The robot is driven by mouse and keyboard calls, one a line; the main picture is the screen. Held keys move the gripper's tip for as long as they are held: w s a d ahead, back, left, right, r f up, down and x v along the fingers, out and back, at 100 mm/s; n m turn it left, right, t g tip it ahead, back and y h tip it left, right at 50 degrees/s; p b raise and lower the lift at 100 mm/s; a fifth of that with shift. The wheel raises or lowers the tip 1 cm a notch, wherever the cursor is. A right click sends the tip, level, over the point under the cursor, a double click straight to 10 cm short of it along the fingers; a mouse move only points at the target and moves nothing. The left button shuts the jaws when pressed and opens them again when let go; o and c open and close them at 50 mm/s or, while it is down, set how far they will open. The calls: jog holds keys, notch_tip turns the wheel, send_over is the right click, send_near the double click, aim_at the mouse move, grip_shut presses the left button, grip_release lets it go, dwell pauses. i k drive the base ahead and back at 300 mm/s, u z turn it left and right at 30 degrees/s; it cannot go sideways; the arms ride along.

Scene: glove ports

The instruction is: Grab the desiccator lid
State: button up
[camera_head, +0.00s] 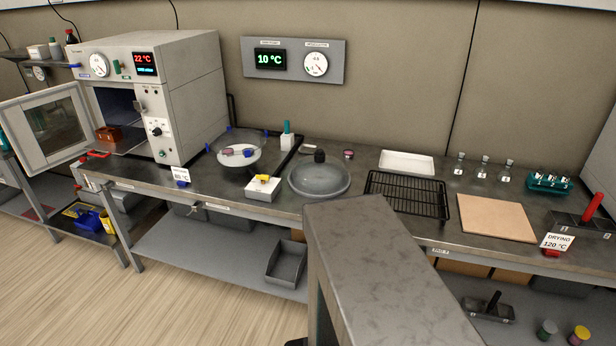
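The desiccator lid (319,181) is a clear, greyish dome with a black knob on top. It lies knob up on the bench, right of the open desiccator base (238,150). The base is a clear round bowl with a white plate inside and small coloured items on that plate. The lid and base stand apart. Nothing holds the lid. My gripper is not in view. A large grey piece in the front, probably my own arm, hides part of the bench edge just right of and below the lid.
A white box with a yellow item (262,188) stands left of the lid. A black wire rack (408,194) is close on its right. Behind are a green-capped bottle (287,135) and a white tray (406,162). An oven (150,90) with its door open stands left.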

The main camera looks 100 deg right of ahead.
aim_at(312, 175)
jog(key=z, duration=0.15)
jog(key=i, duration=0.6)
jog(key=u, duration=0.6)
jog(key=k, duration=0.1)
jog(key=z, duration=3.05)
jog(key=k, duration=0.2)
jog(key=z, duration=1.35)
